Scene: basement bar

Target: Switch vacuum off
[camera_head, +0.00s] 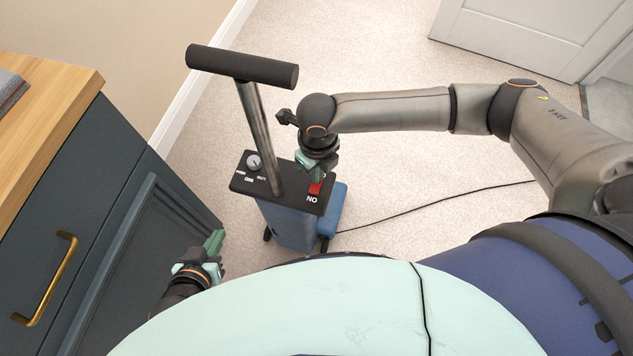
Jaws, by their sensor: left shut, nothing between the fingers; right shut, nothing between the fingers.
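The vacuum (287,222) is a blue upright unit with a black top panel and a tall T-shaped black handle (242,66). It stands on the carpet, right of the cabinet. A red switch (315,187) sits at the right side of the panel, beside the letters "NO" as seen from here. A round dial (254,162) is at the panel's left. My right gripper (317,178) is shut and empty, pointing down at the red switch; it partly covers the switch, and I cannot tell whether they touch. My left gripper (215,241) is shut and empty, low beside the cabinet, left of the vacuum.
A dark cabinet (110,200) with a wooden top (50,85) and brass handle (47,280) stands at left. A black cord (430,207) runs right across the carpet. A white door (530,35) is at upper right. Carpet behind the vacuum is clear.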

